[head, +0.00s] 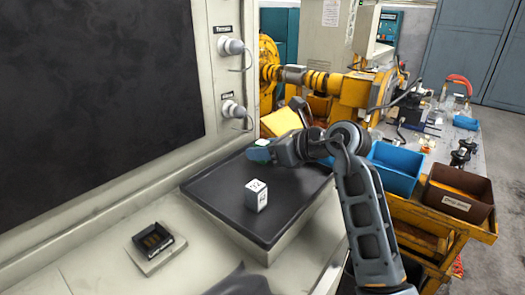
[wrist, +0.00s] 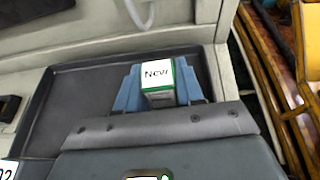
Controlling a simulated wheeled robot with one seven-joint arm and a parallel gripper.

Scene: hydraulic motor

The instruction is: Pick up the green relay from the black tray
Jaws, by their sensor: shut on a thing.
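The green relay (wrist: 159,76), with a white top label reading "New", sits between the blue fingers of my gripper (wrist: 160,92) in the wrist view. My gripper is shut on it. In the head view only a bit of the relay's green and white top (head: 262,142) shows above my gripper (head: 259,153), near the back edge of the black tray (head: 225,190). The tray also shows in the wrist view (wrist: 85,95). I cannot tell whether the relay's base touches the tray. A white relay (head: 256,195) with a printed label stands on the tray's front part.
A small dark socket (head: 153,240) on a light base lies on the ledge left of the tray. A panel with two knobs (head: 233,46) rises behind. A blue bin (head: 395,168) and a brown bin (head: 457,195) stand at the right. Much of the tray is bare.

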